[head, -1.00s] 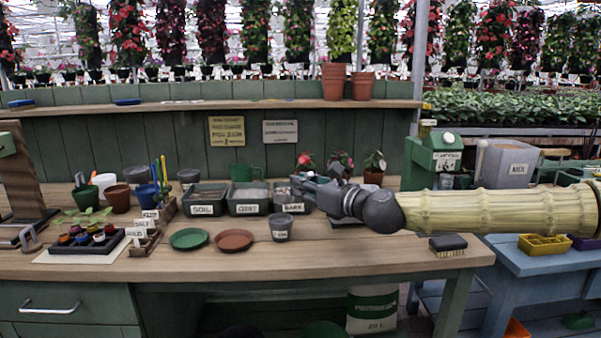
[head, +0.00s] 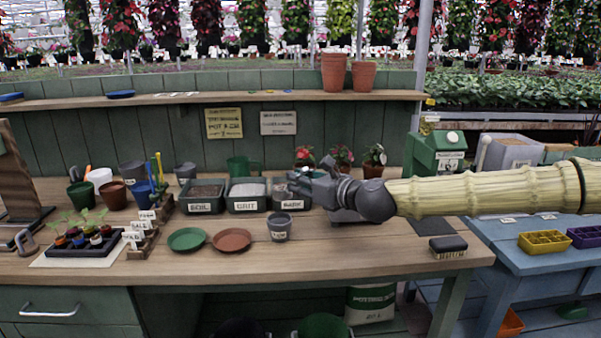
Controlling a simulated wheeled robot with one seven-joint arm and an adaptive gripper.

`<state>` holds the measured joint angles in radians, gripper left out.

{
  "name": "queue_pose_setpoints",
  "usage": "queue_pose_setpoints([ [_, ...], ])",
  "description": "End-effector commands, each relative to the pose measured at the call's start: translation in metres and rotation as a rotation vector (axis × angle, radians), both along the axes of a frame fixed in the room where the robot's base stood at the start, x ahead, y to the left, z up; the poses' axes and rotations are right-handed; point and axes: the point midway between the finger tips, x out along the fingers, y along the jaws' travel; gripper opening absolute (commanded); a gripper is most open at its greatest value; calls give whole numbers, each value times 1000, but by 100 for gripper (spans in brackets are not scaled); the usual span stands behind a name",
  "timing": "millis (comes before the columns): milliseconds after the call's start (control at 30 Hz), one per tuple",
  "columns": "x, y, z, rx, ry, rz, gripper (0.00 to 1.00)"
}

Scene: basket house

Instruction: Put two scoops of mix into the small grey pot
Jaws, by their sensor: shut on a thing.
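A small grey pot (head: 279,228) with a white label stands upright on the wooden bench, in front of the labelled trays. My gripper (head: 303,184) reaches in from the right and is at the tray labelled bark (head: 291,204), behind and above the small grey pot. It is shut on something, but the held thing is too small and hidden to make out. A grey bin (head: 512,153) stands at the right; its label seems to read mix. I cannot see into the small grey pot.
Trays labelled soil (head: 203,207) and grit (head: 246,206) stand left of the bark tray. A green saucer (head: 187,239) and a terracotta saucer (head: 233,240) lie in front. A brush (head: 448,246) lies at the right. The front strip of bench is mostly clear.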

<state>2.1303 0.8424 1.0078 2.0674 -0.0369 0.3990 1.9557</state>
Motion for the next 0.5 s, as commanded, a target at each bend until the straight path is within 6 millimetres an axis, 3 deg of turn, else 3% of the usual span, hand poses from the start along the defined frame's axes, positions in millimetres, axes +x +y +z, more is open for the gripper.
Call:
queue_pose_setpoints([
  [500, 5, 5, 5, -59, 68, 0, 0],
])
